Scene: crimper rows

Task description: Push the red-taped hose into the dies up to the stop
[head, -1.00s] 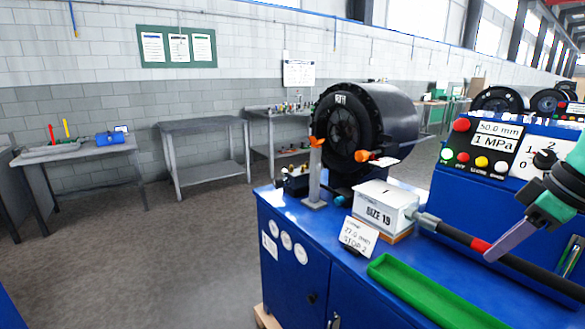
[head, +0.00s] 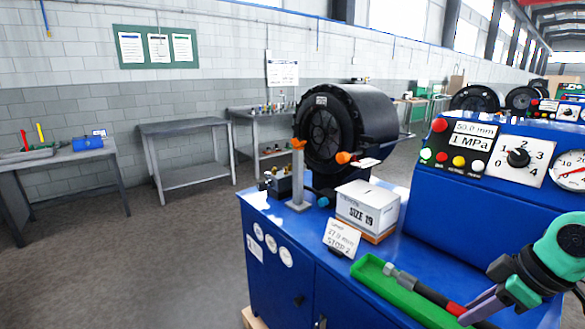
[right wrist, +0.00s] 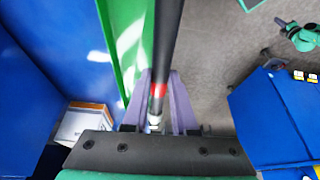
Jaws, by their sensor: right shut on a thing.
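My right gripper (head: 468,313) is shut on the black hose, close to its red tape (head: 456,308). The hose's metal end fitting (head: 401,278) points left, over or beside the green tray in the picture. In the right wrist view the hose (right wrist: 166,45) runs between the two purple-grey fingers, with the red tape (right wrist: 158,90) between them. The crimper head (head: 324,137), a black drum with the dies at its dark centre, stands further back and left, well apart from the hose. The dies are not clear at this size. My left gripper is not identifiable.
A white SIZE 19 box (head: 366,208), a STOP 2 card (head: 341,238) and a green tray (head: 370,270) are on the blue bench. An orange-topped post (head: 297,175) stands before the drum. The control panel (head: 470,148) rises behind. Grey tables (head: 185,130) stand left.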

